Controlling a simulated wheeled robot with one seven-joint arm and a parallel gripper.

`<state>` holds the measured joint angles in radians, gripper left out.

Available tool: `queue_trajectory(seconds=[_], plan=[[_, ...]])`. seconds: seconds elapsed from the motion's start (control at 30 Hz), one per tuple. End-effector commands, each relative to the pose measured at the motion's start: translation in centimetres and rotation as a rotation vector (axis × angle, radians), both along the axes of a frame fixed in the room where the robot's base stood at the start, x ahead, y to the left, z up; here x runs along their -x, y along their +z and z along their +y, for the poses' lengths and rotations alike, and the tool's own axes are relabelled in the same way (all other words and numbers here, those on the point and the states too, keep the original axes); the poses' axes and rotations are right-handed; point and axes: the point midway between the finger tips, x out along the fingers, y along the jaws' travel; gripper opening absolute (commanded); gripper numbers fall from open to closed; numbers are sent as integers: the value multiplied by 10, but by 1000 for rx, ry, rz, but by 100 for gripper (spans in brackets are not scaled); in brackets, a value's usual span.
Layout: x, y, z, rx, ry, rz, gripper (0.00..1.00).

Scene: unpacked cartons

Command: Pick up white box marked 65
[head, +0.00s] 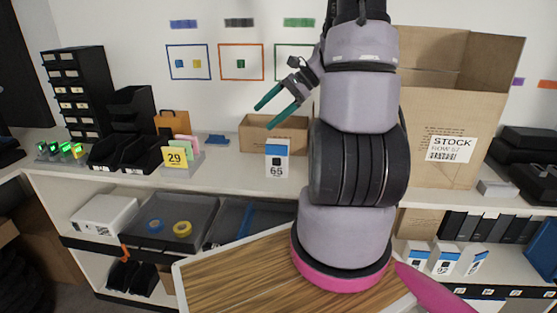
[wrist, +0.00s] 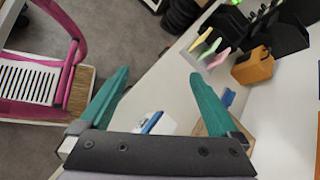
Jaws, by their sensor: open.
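The white box marked 65 (head: 277,160) stands upright at the front of the white shelf top, with a blue and dark band near its top. My gripper (head: 268,112) is open and empty, above and slightly left of the box in the head view. In the wrist view, my gripper's two green fingers (wrist: 155,100) are spread wide. A white and blue box (wrist: 155,124), likely the same one, shows between them near the gripper body, partly hidden by it. The fingers do not visibly touch it.
An open cardboard carton (head: 258,136) stands behind the box. A yellow 29 sign (head: 175,157) and black bins (head: 136,152) are to the left. A large STOCK carton (head: 463,120) stands to the right. Similar white boxes (head: 443,258) are on the lower shelf.

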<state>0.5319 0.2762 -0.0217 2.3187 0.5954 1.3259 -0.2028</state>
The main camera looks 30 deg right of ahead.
Motion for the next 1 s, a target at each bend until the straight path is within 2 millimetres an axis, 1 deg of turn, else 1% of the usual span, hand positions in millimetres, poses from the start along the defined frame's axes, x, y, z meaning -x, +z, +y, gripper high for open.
queue_trajectory(seconds=[0.03, 0.2, 0.3, 0.4, 0.47, 0.57, 0.63, 0.87, 1.0], plan=[[-6, -20, -14, -74, -76, 46, 98], [-24, -72, -55, -291, -312, 136, 98], [-28, -95, -73, -378, -414, 165, 98], [-30, -110, -85, -429, -478, 179, 98], [-31, -115, -89, -447, -502, 183, 98], [-33, -121, -90, -464, -521, 188, 98], [-36, -124, -86, -466, -525, 189, 98], [-50, -132, -65, -465, -522, 190, 98], [-62, -140, -49, -465, -522, 190, 98]])
